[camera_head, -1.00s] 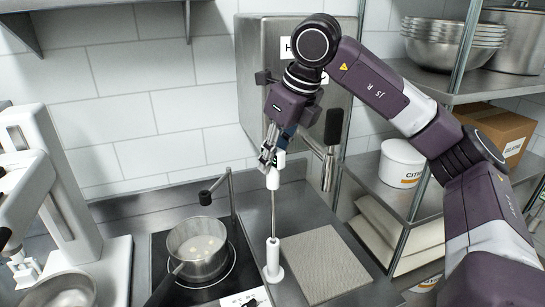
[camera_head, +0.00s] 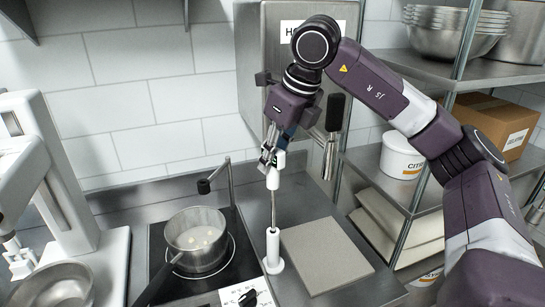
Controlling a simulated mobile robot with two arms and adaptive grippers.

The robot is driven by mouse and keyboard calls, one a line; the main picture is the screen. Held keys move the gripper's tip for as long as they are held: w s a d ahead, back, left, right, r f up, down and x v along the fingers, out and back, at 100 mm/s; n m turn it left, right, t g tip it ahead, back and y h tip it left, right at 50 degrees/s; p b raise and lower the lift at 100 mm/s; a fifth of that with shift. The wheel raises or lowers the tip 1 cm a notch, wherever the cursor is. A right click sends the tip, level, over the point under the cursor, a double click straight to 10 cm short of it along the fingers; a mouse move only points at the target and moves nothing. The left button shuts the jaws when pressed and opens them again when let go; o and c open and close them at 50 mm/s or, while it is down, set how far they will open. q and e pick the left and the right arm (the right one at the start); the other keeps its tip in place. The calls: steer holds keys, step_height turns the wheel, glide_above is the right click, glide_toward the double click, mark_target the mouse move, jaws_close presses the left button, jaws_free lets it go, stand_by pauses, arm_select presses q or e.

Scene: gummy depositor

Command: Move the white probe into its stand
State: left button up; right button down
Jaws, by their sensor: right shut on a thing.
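The white probe (camera_head: 272,179) has a white handle on top and a thin metal shaft pointing down. My right gripper (camera_head: 270,157) is shut on the probe's handle and holds it upright. The white stand (camera_head: 273,251) is a narrow post on a round base, on the metal counter between the hob and a grey board. The probe's shaft runs down to the top of the stand, and its lower end is hidden there. How deep the tip sits in the stand I cannot tell. My left gripper is not in view.
A flat grey board (camera_head: 325,255) lies to the right. A metal hopper box (camera_head: 262,40) with a black-handled lever (camera_head: 334,113) is behind. A shelf rack stands at right.

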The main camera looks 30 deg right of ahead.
mark_target(285, 160)
steer(key=shift+f+b, duration=3.1)
steer(key=shift+f, duration=0.95)
steer(key=c, duration=1.6)
jaws_free()
steer(key=v, duration=1.2)
